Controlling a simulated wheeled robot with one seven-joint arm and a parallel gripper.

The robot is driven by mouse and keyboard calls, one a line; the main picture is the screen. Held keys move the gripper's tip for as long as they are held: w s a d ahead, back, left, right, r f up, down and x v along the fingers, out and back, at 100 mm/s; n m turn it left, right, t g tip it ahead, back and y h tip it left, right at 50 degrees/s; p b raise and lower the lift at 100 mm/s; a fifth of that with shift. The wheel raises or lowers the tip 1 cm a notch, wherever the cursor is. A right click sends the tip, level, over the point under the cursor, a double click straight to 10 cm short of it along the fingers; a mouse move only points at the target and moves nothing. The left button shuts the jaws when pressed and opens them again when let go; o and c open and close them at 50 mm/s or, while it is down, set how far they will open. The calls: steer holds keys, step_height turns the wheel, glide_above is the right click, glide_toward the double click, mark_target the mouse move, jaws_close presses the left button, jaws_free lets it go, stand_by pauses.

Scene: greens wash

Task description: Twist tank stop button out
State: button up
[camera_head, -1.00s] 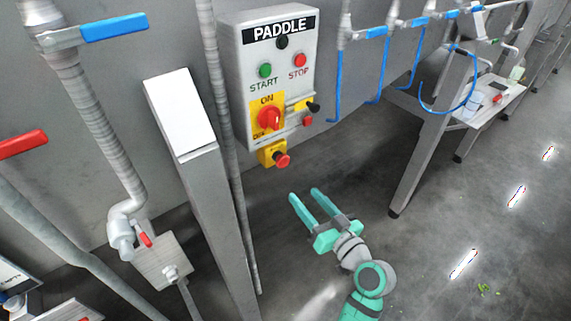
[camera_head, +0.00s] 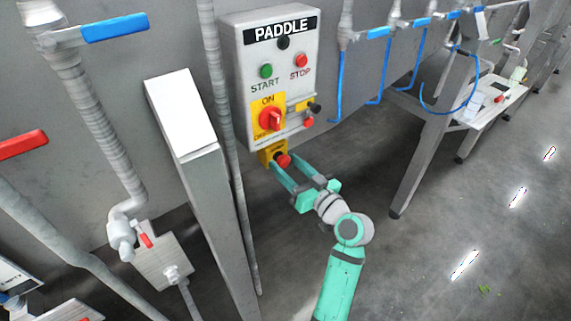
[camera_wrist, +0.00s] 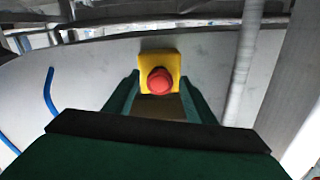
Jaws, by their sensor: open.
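The stop button is a red mushroom knob (camera_head: 283,160) on a yellow box (camera_head: 266,152) under the grey PADDLE control panel (camera_head: 241,68). My gripper (camera_head: 284,169) is open, its two teal fingers reaching up to the knob from below right. In the wrist view the red knob (camera_wrist: 160,80) stands in front of its yellow box (camera_wrist: 145,60), centred between and just beyond the two fingertips (camera_wrist: 160,84). The fingers appear to be on either side of the knob's line; I cannot tell whether they touch it.
The panel carries a red rotary switch (camera_head: 271,119), a green START button (camera_head: 266,71) and a red STOP button (camera_head: 301,60). A grey post (camera_head: 215,215) stands left of my gripper. Blue hoses (camera_head: 337,95) hang to the right. The floor on the right is mostly clear.

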steer(key=shift+w+a, duration=0.25)
steer(key=shift+w, duration=0.05)
steer(key=shift+d, duration=0.1)
